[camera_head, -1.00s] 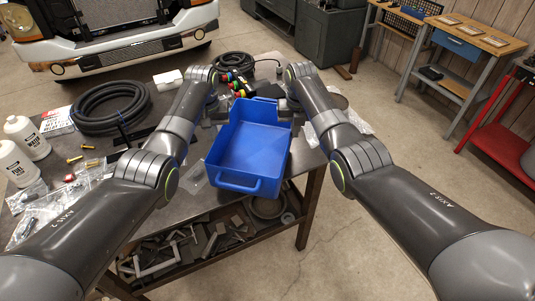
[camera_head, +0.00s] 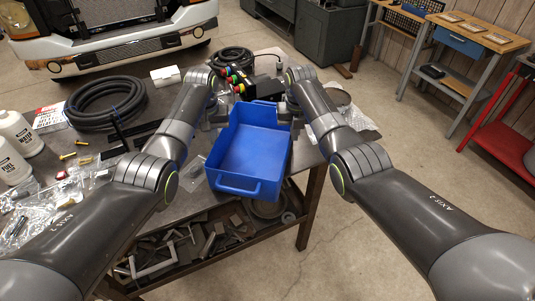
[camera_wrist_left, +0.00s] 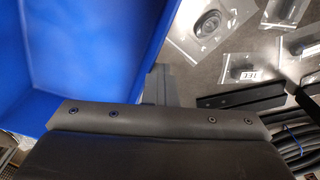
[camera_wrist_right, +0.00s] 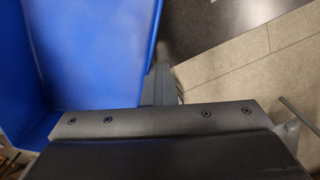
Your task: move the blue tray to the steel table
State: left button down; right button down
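The blue tray (camera_head: 248,152) is open-topped and looks empty, with a handle on its near end. It is over the near right part of a dark metal table (camera_head: 195,208), and its near end overhangs the edge. I cannot tell how high it is above the top. My left gripper (camera_head: 217,113) is at its left wall and my right gripper (camera_head: 290,106) at its right wall. In the left wrist view a grey finger lies against the tray wall (camera_wrist_left: 125,60); the right wrist view shows the same at the other wall (camera_wrist_right: 128,50). The inner fingers are hidden.
A coiled black hose (camera_head: 105,103), white bottles (camera_head: 18,132), brass fittings and plastic bags crowd the table's left side. Coloured connectors (camera_head: 233,78) lie beyond the tray. Workbenches (camera_head: 480,38) and a red cart (camera_head: 513,143) stand to the right. Concrete floor between is clear.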

pick_arm(q)
jog(key=shift+d+f+b, duration=0.35)
jog(key=shift+f+b, duration=0.05)
jog(key=c, duration=2.2)
grip_release()
jog(key=shift+a, duration=0.6)
jog(key=c, duration=1.7)
grip_release()
jog(key=shift+s+a, duration=0.15)
jog(key=shift+a, duration=0.45)
jog(key=shift+c, duration=0.2)
pick_arm(e)
jog(key=shift+s+d+f, duration=0.1)
jog(key=shift+d+f, duration=0.1)
jog(key=shift+d, duration=0.25)
jog(key=shift+s+d+f, duration=0.1)
jog(key=shift+d+f, duration=0.05)
jog(key=shift+d, duration=0.25)
jog(key=c, duration=1.7)
grip_release()
pick_arm(q)
jog(key=shift+r, duration=0.1)
pick_arm(e)
jog(key=shift+d, duration=0.1)
pick_arm(q)
notch_tip(320, 180, up, 12)
jog(key=shift+s, duration=0.4)
pick_arm(e)
jog(key=r, duration=1.2)
jog(key=shift+s, duration=0.4)
